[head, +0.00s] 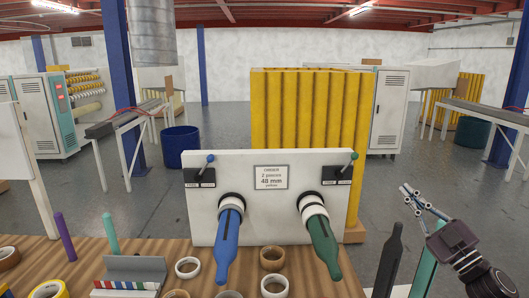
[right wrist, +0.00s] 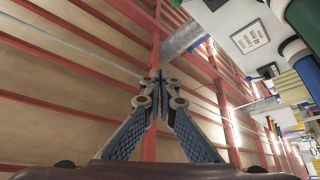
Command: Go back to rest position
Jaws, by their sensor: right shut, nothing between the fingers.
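My right gripper (head: 411,196) is at the right side of the head view, raised in the air to the right of the white panel (head: 230,166). Its fingers are shut and empty; in the right wrist view the closed fingertips (right wrist: 156,76) point up toward the ceiling. My left gripper is not in the head view. The white panel has a blue bottle-shaped handle (head: 228,240) and a green one (head: 322,245) sticking out toward me, with a label (head: 271,177) between them.
Tape rolls, such as a white one (head: 187,267) and a brown one (head: 272,257), lie on the wooden table (head: 40,248). Purple (head: 64,237) and teal (head: 110,233) rods stand at left. A dark bottle shape (head: 389,260) stands below my right gripper. Yellow columns (head: 310,110) rise behind the panel.

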